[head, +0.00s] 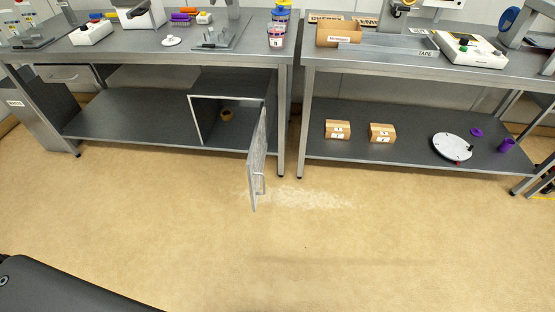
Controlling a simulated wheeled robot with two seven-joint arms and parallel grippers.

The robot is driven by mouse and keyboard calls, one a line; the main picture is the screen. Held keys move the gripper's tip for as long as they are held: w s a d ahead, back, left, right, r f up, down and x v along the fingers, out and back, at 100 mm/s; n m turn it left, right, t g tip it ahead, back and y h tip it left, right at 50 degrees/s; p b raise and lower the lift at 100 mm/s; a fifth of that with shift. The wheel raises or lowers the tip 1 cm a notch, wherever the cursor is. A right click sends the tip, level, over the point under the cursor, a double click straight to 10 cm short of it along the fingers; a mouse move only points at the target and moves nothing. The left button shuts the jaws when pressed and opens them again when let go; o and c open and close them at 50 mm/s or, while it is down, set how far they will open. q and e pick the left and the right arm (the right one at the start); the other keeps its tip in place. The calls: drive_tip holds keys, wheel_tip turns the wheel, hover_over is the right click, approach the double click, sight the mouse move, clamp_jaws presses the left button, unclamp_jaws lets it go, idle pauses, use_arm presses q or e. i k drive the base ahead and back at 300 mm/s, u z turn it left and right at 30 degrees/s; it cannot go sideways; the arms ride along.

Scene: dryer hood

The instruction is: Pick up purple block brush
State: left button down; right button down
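A small purple object (180,17) that looks like a block brush lies at the back of the left table top. It is small in the head view, so its bristles cannot be made out clearly. An orange piece (188,10) lies right behind it, and a small pale item with a green top (204,17) is to its right. Neither of my grippers is in view.
The left steel table (150,50) also holds white devices and a tool tray (222,40). Below it, a cabinet door (257,160) hangs open into the floor space. The right table's lower shelf (340,155) holds wooden blocks and purple parts.

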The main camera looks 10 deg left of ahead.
sight(178, 18)
drive_tip(key=i, duration=1.75)
drive_tip(key=u, duration=1.25)
